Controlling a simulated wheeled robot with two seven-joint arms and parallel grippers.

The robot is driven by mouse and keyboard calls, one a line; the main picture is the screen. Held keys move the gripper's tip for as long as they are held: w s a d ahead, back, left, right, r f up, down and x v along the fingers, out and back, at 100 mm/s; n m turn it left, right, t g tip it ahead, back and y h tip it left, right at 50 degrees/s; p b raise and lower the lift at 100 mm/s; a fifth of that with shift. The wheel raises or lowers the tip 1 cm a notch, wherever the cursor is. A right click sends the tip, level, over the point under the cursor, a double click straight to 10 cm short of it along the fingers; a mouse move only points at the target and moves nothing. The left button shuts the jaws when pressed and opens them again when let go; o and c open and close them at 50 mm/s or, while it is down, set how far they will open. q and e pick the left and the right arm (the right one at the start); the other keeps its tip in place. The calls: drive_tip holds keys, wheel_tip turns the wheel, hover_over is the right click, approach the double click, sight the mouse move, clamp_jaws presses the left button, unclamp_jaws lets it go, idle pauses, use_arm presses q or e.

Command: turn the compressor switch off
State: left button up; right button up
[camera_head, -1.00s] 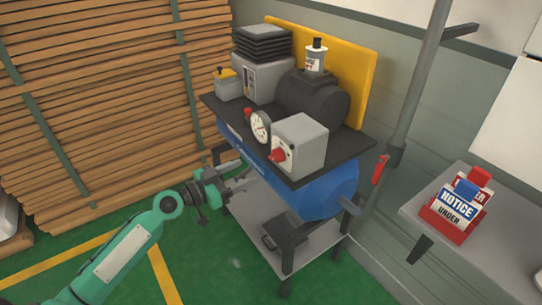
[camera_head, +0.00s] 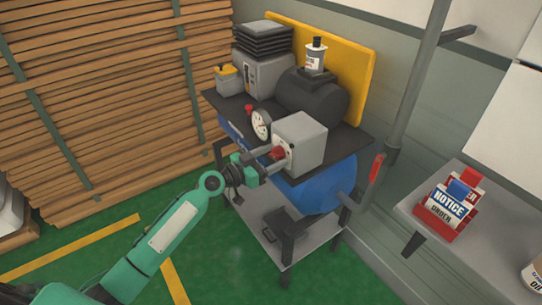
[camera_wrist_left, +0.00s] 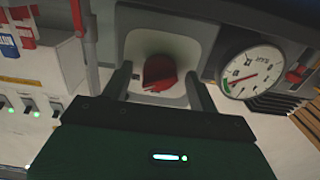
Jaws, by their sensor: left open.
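The compressor (camera_head: 327,187) has a blue tank and a black top plate on a stand. Its grey switch box (camera_head: 303,143) carries a red rotary switch (camera_head: 279,153) on the front. The red switch also shows in the left wrist view (camera_wrist_left: 159,72), on a pale plate. My left gripper (camera_head: 273,160) is open, with its fingers at the front of the switch box. In the left wrist view the two fingers (camera_wrist_left: 158,88) stand on either side of the red switch, apart from it sideways. Whether the fingertips touch the box is not clear. My right gripper is not in view.
A round gauge (camera_head: 261,125) sits left of the switch box, with a small red knob (camera_head: 249,109) beside it. A grey pipe (camera_head: 405,90) with a red lever (camera_head: 376,168) stands at the right. A shelf (camera_head: 425,205) holds notice tags. Stacked planks (camera_head: 100,100) fill the left.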

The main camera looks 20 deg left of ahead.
use_arm(q)
drive_tip(key=c, duration=1)
drive_tip(key=shift+o, duration=0.2)
drive_tip(key=shift+f+n, duration=0.1)
drive_tip(key=shift+n, duration=0.2)
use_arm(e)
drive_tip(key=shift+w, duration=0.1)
use_arm(q)
drive_tip(key=n, duration=1.1)
drive_tip(key=shift+n+b, duration=0.3)
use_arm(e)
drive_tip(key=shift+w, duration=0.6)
